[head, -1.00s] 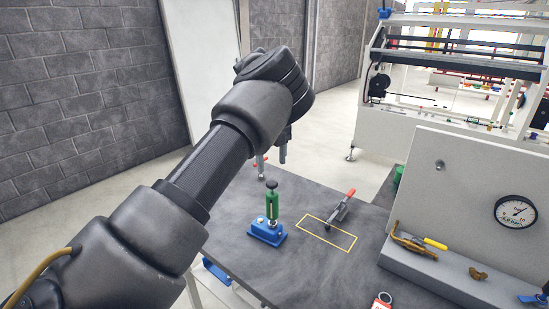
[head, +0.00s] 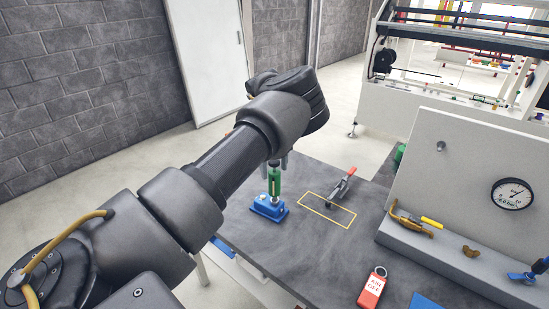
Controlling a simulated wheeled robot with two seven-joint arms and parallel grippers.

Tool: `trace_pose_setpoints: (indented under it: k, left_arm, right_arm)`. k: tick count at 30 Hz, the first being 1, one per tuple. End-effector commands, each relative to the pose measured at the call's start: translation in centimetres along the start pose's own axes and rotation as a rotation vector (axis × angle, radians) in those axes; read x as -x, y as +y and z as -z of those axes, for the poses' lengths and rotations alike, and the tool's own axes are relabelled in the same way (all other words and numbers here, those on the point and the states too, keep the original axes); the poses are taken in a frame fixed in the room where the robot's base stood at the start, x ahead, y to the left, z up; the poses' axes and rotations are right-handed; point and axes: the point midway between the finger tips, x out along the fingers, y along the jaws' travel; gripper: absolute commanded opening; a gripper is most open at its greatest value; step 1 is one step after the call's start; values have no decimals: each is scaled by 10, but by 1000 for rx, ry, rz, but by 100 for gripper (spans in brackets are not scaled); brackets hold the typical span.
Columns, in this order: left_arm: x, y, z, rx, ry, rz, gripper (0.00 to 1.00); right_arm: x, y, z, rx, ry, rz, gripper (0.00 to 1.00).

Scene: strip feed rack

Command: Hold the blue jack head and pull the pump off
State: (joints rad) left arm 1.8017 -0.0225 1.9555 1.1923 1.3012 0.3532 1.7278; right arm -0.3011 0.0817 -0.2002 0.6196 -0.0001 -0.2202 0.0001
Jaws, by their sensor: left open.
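The blue jack head (head: 267,208) is a low block on the dark table. A green cylinder (head: 274,184), which looks like the pump, stands upright on it. My left gripper (head: 278,162) comes in from the left, its open fingers pointing down at the top of the green cylinder. The fingers and arm hide the black knob on top, and I cannot tell whether they touch it. My right gripper is not in view.
A yellow outlined rectangle (head: 327,210) and a red-handled tool (head: 342,186) lie to the right. A grey panel with a gauge (head: 513,194) and a ledge stands further right. A red tag (head: 373,288) lies at the front. The table between is clear.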

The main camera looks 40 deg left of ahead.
Motion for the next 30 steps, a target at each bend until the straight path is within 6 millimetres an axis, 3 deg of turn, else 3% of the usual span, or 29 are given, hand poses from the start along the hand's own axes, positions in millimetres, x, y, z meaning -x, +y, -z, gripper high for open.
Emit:
trace_pose_setpoints:
  k: [9,22,23,28,30]
  left_arm:
    - [-2,0,0,0,0,1,60]
    - [-2,0,0,0,0,0,4]
    - [-2,0,0,0,0,0,40]
    - [-2,0,0,0,0,0,62]
    - [-2,0,0,0,0,0,63]
  right_arm:
    - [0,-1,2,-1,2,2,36]
    - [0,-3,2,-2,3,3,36]
    - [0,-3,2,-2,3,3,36]
    - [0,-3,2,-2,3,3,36]
    - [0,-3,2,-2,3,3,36]
